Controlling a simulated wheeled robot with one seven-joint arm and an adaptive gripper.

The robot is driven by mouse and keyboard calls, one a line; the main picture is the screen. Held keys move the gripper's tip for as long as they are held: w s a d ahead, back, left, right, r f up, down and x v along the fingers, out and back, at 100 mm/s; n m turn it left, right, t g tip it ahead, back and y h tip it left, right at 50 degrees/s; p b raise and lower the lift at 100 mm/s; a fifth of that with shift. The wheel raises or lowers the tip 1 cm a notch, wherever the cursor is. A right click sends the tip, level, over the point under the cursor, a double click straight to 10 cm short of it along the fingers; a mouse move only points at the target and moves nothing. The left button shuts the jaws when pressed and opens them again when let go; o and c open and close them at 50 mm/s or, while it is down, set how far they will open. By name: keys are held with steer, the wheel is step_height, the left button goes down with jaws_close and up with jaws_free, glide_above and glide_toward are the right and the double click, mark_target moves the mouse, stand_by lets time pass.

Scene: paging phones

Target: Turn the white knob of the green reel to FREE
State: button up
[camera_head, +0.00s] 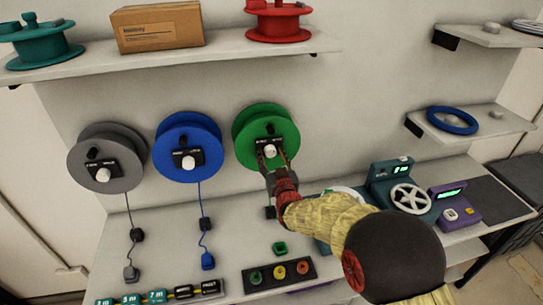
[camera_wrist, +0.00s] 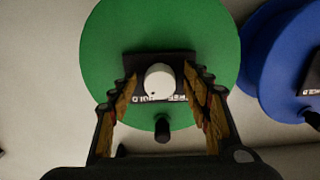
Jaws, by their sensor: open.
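The green reel (camera_head: 284,128) hangs on the wall, to the right of the blue one, and it fills the middle of the wrist view (camera_wrist: 105,50). Its white knob (camera_wrist: 160,80) sits on a black plate (camera_wrist: 135,66) with partly hidden white lettering. The knob also shows in the head view (camera_head: 270,151). A small dark dot marks the knob's lower left. My gripper (camera_head: 275,162) is open in front of the plate. In the wrist view its fingers (camera_wrist: 162,82) stand on both sides of the knob, with gaps visible. A black peg (camera_wrist: 162,130) sticks out of the reel.
A blue reel (camera_head: 188,130) and a grey reel (camera_head: 88,172) hang to the left. A shelf (camera_head: 235,50) above holds a cardboard box (camera_head: 157,27) and other reels. The table below carries button panels, a white wheel (camera_head: 410,199) and hanging cords with dark blocks.

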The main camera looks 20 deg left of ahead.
steer(key=shift+c, duration=1)
steer(key=c, duration=1)
steer(key=shift+o, duration=0.2)
steer(key=shift+b, duration=0.4)
steer(key=n+b, duration=0.3)
steer(key=n, duration=0.1)
steer(key=shift+f+b, duration=0.15)
steer(key=shift+b, duration=0.25)
steer(key=n+b, duration=0.3)
steer(key=n, duration=0.1)
steer(key=shift+n+b, duration=0.3)
steer(key=shift+b, duration=0.05)
steer(key=n+b, duration=0.2)
steer(key=n, duration=0.2)
steer(key=shift+d+n+b, duration=0.1)
steer(key=shift+n+b, duration=0.2)
steer(key=shift+b, duration=0.1)
steer(key=n, duration=0.1)
steer(key=n+b, duration=0.1)
steer(key=n, duration=0.1)
steer(key=n+b, duration=0.1)
steer(key=shift+r+n, duration=0.25)
steer(key=shift+n, duration=0.05)
